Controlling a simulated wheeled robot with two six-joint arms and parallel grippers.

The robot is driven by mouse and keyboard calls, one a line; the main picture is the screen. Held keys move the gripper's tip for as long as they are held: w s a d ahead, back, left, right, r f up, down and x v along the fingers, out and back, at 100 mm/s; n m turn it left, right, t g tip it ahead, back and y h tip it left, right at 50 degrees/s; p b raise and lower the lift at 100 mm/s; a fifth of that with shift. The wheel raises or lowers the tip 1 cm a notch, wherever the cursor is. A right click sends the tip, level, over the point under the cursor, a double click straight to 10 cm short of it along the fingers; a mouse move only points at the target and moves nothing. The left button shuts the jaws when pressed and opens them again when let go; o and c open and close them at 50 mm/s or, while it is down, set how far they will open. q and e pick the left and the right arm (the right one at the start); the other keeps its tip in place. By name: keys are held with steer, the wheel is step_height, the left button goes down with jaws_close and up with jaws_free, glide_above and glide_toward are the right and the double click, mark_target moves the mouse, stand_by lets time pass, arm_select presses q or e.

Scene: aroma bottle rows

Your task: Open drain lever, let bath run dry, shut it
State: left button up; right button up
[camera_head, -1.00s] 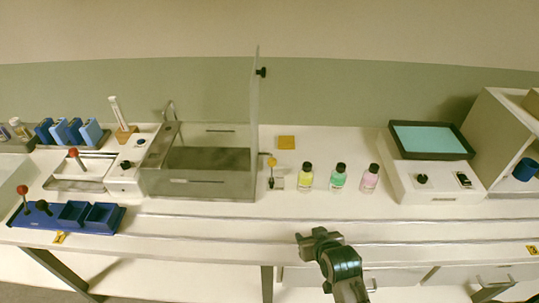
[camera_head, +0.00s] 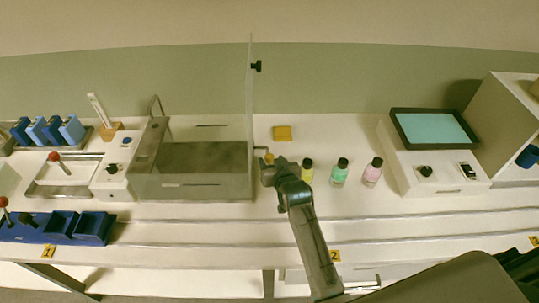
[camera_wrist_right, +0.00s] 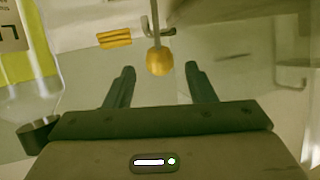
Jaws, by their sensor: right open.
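The drain lever, a thin rod with a yellow ball knob (camera_head: 268,157), stands at the right end of the steel bath (camera_head: 205,187). In the right wrist view the knob (camera_wrist_right: 160,61) is between and just beyond the fingertips, with no clear contact on either side. My right gripper (camera_head: 267,170) is open; the wrist view shows its two fingers (camera_wrist_right: 159,82) apart with nothing held. In the head view it hides most of the lever. Whether the bath holds liquid is hard to tell. My left gripper is not in view.
A yellow-liquid bottle (camera_head: 307,172) stands close to the right of my gripper and fills the left edge of the wrist view (camera_wrist_right: 35,80). Green (camera_head: 339,173) and pink (camera_head: 373,173) bottles follow. A clear upright panel (camera_head: 250,100) rises at the bath's right end.

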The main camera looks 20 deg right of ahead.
mark_target(271, 159)
steer(key=shift+x, duration=1.8)
steer(key=shift+w+f, duration=0.1)
steer(key=shift+c, duration=0.2)
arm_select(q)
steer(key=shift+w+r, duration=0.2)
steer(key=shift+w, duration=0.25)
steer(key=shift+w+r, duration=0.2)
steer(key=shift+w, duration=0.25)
arm_select(e)
jaws_close()
